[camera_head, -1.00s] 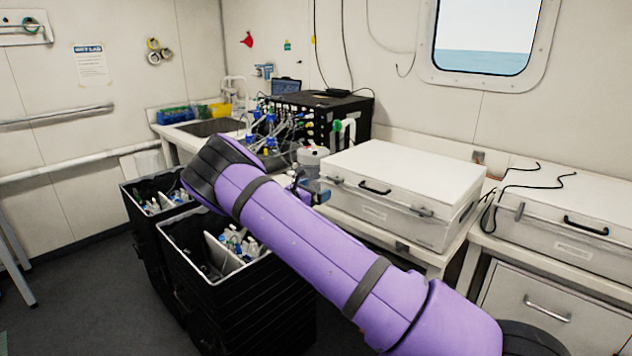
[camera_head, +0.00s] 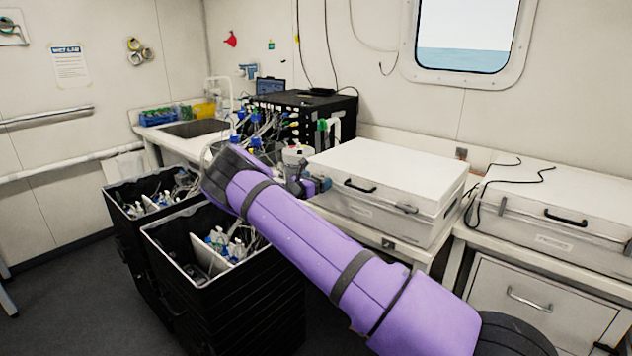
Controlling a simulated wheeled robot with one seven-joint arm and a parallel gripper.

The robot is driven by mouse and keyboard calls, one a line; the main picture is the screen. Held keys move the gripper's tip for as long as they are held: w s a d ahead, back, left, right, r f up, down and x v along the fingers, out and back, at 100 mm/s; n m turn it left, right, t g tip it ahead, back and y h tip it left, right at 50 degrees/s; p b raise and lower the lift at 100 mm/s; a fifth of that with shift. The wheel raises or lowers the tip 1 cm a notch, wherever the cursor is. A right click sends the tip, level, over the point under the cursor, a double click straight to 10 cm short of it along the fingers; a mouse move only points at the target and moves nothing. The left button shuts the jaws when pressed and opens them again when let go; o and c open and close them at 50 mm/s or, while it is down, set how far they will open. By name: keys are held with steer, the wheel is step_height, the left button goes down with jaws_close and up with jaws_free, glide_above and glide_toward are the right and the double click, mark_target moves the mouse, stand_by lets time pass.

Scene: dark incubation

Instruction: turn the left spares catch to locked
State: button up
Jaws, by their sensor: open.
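Two white lidded cases stand on the benches, a left case (camera_head: 385,165) and a right case (camera_head: 560,195). Their labels are too small to read, so I cannot tell which holds spares. The left case has a dark front handle (camera_head: 360,187) and a grey catch (camera_head: 407,208) lying nearly level to its right. Its left front corner is partly hidden by my gripper. The right case has an upright grey catch (camera_head: 502,206) left of its handle (camera_head: 575,222). My gripper (camera_head: 318,185) is open beside the left case's front left corner, partly hidden behind my purple arm; contact is unclear.
Two black open bins (camera_head: 172,262) with bottles stand on the floor at left. A black rack (camera_head: 315,108) with tubing stands behind my arm. A black cable (camera_head: 520,172) lies on the right case. A drawer unit (camera_head: 540,300) is below it.

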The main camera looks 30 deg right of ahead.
steer(key=shift+d, duration=0.1)
steer(key=c, duration=0.9)
steer(key=shift+m, duration=0.4)
steer(key=m, duration=1.7)
steer(key=shift+f, duration=0.1)
